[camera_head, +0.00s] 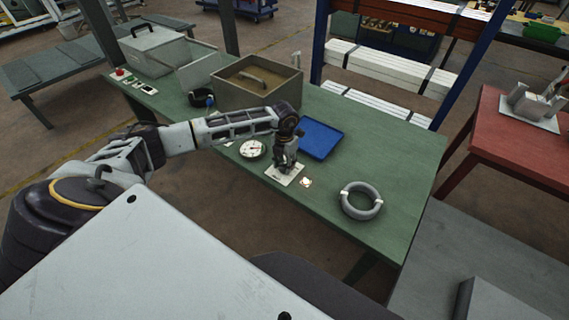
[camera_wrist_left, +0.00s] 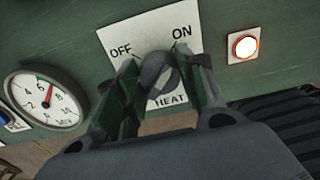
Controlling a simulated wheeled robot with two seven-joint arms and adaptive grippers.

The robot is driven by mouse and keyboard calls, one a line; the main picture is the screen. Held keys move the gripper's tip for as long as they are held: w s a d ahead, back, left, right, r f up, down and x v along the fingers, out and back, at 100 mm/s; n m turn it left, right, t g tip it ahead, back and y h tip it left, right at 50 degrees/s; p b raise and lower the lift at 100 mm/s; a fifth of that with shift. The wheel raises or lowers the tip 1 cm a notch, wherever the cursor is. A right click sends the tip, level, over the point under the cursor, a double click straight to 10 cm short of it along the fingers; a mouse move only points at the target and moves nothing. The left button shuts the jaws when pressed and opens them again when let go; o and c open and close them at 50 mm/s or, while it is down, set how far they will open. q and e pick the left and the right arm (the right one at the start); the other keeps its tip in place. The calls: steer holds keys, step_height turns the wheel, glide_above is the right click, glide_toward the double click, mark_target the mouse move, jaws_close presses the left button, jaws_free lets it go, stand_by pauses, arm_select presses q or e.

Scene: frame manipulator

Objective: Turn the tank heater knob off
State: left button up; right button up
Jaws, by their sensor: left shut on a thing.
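The heater knob (camera_wrist_left: 158,76) is dark grey and sits on a white plate (camera_wrist_left: 118,34) marked OFF, ON and HEAT. My left gripper (camera_wrist_left: 165,72) has its two fingers on either side of the knob and is shut on it. The knob is partly hidden by the fingers, and I cannot tell for sure which mark it points to. In the head view my left gripper (camera_head: 286,160) is down over the white plate (camera_head: 283,177) on the green table. The knob is hidden there. My right gripper is not in view.
A lit indicator lamp (camera_wrist_left: 243,46) sits right of the plate in the wrist view, and a round gauge (camera_wrist_left: 47,100) left of it. On the green table are a blue tray (camera_head: 320,138), a grey ring (camera_head: 361,200) and an open tank (camera_head: 258,85).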

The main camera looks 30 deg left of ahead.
arm_select(q)
steer(key=shift+n, duration=0.4)
steer(key=n, duration=0.3)
steer(key=shift+n+b, duration=0.4)
steer(key=n, duration=0.4)
steer(key=shift+n, duration=0.3)
steer(key=n, duration=0.4)
steer(key=shift+n, duration=2.3)
steer(key=o, duration=1)
